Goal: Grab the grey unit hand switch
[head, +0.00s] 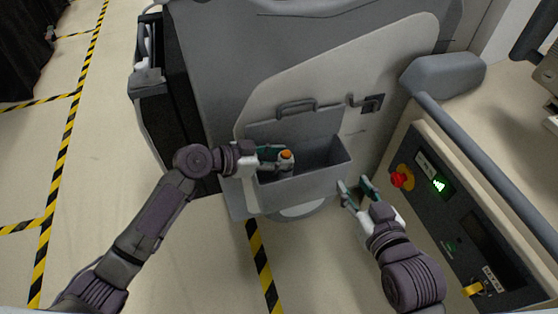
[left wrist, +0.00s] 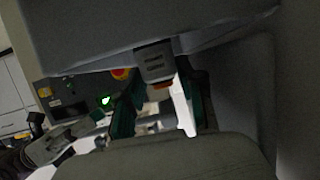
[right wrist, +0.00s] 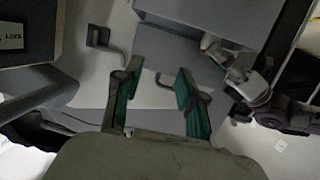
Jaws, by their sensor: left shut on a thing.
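The grey hand switch (head: 285,164) has an orange top and sits upright between the fingers of my left gripper (head: 272,160). My left gripper is shut on it, at the left part of the open grey bin (head: 310,187) on the cart's side. In the left wrist view the switch (left wrist: 155,62) shows as a grey block with printed text and an orange part, between the green finger pads. My right gripper (head: 357,192) is open and empty, below and right of the bin. In the right wrist view its green fingers (right wrist: 155,95) are spread apart.
The grey covered cart (head: 330,40) stands behind the bin, with a handle (head: 296,106) and a hook (head: 368,102). A control panel (head: 455,225) with a red emergency button (head: 402,178) and a grey rail (head: 480,150) is at the right.

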